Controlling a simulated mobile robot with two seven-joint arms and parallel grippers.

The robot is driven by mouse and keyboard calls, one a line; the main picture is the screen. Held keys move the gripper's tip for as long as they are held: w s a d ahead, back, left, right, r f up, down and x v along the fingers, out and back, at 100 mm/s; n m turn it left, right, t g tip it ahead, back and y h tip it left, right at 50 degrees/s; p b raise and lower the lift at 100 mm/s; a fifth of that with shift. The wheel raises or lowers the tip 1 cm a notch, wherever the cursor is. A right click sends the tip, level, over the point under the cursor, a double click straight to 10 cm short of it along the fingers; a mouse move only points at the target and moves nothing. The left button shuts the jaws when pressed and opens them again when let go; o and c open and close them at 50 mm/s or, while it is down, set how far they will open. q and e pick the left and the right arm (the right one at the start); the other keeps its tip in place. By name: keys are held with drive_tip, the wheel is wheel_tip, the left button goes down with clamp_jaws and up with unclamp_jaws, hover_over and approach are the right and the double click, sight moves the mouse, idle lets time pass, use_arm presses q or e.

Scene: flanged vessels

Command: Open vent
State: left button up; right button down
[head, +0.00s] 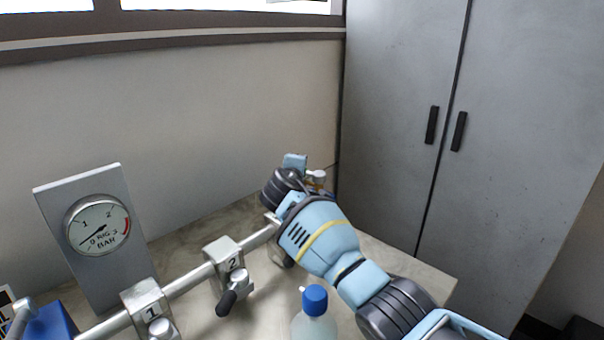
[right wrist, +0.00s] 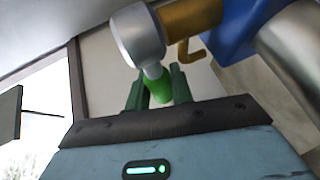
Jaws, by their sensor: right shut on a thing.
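In the right wrist view my right gripper (right wrist: 158,90) is shut on a green handle (right wrist: 158,86). The handle joins a round grey metal hub (right wrist: 139,36) on a brass stem (right wrist: 190,18). A small brass outlet (right wrist: 188,53) hangs beside the stem. In the head view my right arm reaches to the far end of the pipe, and its fingers and the green handle are hidden there. A bit of the silver and brass fitting (head: 317,178) shows past the wrist. My left gripper is not in view.
A pipe (head: 189,281) carries dark-handled valves marked 1 (head: 153,311) and 2 (head: 224,253). A gauge (head: 98,225) stands behind, its needle towards the low end. A blue-capped bottle (head: 314,315) stands near my right forearm. A grey cabinet (head: 395,110) stands behind right.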

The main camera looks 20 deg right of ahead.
drive_tip(key=shift+w+d+f+m+g+h+b, duration=0.15)
drive_tip(key=shift+d+m+g+h+b, duration=0.05)
drive_tip(key=shift+m+g+h+b, duration=0.25)
drive_tip(key=shift+d+m+g+h, duration=0.25)
drive_tip(key=shift+m+h, duration=0.2)
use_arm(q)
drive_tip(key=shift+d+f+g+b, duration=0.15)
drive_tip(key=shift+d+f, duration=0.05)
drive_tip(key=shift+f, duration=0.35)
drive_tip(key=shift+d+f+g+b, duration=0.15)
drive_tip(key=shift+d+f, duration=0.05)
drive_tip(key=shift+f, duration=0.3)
use_arm(e)
drive_tip(key=shift+d, duration=0.1)
drive_tip(key=shift+r, duration=0.2)
drive_tip(key=c, duration=1.2)
unclamp_jaws()
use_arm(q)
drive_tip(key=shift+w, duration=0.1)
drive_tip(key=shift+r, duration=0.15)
